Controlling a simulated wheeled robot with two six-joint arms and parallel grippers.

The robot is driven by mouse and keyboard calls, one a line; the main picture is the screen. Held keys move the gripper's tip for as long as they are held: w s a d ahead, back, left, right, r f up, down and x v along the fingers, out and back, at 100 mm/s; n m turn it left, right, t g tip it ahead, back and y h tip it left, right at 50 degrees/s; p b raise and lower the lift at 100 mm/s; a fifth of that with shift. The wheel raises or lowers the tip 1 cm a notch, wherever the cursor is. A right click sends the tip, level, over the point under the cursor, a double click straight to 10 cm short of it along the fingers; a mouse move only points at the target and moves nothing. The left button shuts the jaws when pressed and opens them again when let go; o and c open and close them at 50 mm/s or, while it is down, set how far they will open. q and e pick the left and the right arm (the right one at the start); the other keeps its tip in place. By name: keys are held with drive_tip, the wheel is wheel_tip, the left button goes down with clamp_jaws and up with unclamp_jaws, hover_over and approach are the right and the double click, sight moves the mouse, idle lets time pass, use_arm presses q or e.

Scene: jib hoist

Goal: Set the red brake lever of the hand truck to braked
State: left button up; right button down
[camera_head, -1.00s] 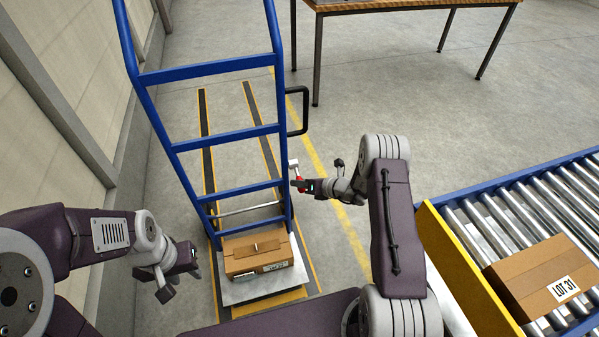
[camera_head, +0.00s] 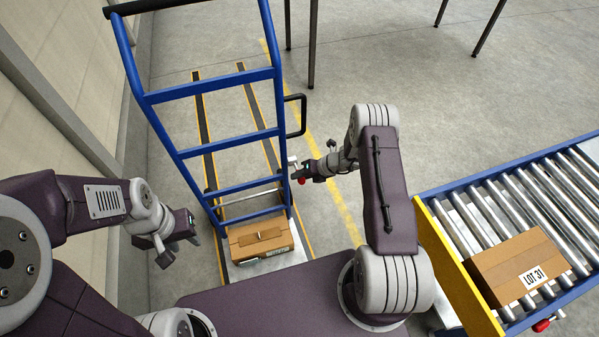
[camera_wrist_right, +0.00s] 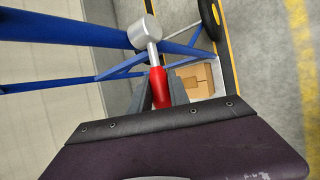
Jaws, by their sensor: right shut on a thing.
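The blue hand truck (camera_head: 228,140) stands upright beside the wall. Its brake lever has a red grip (camera_wrist_right: 159,88) and a silver cylindrical hub (camera_wrist_right: 144,33); in the head view the hub (camera_head: 292,160) sits at the frame's right side. My right gripper (camera_wrist_right: 161,94) is shut on the red grip, which lies between its fingers. In the head view my right gripper (camera_head: 302,173) hides most of the lever, with a bit of red below it. My left gripper (camera_head: 190,224) hangs left of the truck, holding nothing visible; its finger gap is unclear.
A cardboard box (camera_head: 260,240) rests on the truck's toe plate. A roller conveyor (camera_head: 470,215) with a yellow end plate and a LOT 31 box (camera_head: 516,268) stands at the right. Table legs (camera_head: 312,45) are at the back. Floor between truck and conveyor is clear.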

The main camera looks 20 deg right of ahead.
drive_tip(key=c, duration=1.3)
unclamp_jaws()
drive_tip(key=shift+o, duration=0.2)
drive_tip(key=shift+r, duration=0.1)
drive_tip(key=p+v, duration=0.2)
drive_tip(key=v, duration=0.7)
